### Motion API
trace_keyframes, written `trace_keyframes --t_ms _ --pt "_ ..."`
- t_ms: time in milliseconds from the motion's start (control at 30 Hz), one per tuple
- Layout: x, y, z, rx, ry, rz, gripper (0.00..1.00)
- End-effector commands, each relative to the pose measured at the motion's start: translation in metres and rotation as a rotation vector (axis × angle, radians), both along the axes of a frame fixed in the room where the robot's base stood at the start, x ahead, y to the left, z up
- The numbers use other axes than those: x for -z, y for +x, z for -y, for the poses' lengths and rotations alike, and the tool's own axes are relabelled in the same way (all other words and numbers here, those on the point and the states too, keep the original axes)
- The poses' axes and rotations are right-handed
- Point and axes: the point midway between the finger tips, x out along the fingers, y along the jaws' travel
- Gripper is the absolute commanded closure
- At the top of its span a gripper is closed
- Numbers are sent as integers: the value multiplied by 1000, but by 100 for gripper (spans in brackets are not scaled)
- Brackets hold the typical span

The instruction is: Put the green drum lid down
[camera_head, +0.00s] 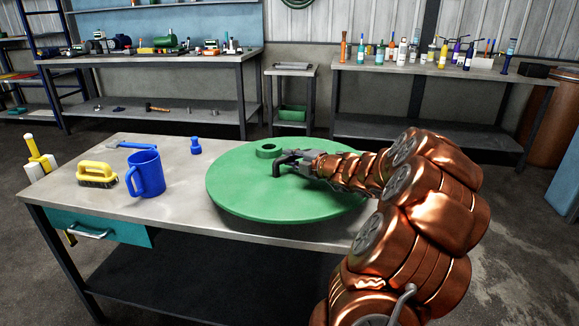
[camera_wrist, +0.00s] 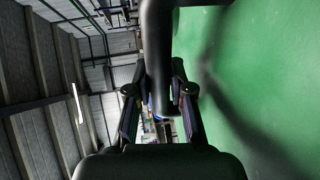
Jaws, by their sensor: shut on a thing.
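The green drum lid (camera_head: 245,195) is a large flat disc with a round raised fitting (camera_head: 268,150) near its far edge. It lies level at the height of the workbench (camera_head: 110,188) top, over its right part. Whether its whole underside touches the bench cannot be told. My gripper (camera_head: 283,163) reaches in from the right above the lid and is shut on a dark bent handle on it. In the wrist view the dark handle (camera_wrist: 160,60) passes between the fingers, and the green lid surface (camera_wrist: 260,90) fills the right side.
On the bench's left stand a blue mug (camera_head: 146,173), a yellow brush (camera_head: 98,175), a small blue bottle (camera_head: 195,146) and a blue flat tool (camera_head: 130,145). Bare bench top shows in front of the mug. Stocked benches stand behind, with floor between.

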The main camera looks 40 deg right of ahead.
Motion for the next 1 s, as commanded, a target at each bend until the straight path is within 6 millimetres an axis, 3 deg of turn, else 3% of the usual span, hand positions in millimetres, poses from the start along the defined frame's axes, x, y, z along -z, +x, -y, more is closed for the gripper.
trace_keyframes --t_ms 233,567,800,1000 --pt "2 19 21 2 -1 2 100" --pt "3 29 30 -3 -1 2 100" --pt "34 29 30 -3 0 2 100" --pt "38 29 30 -2 -1 3 100"
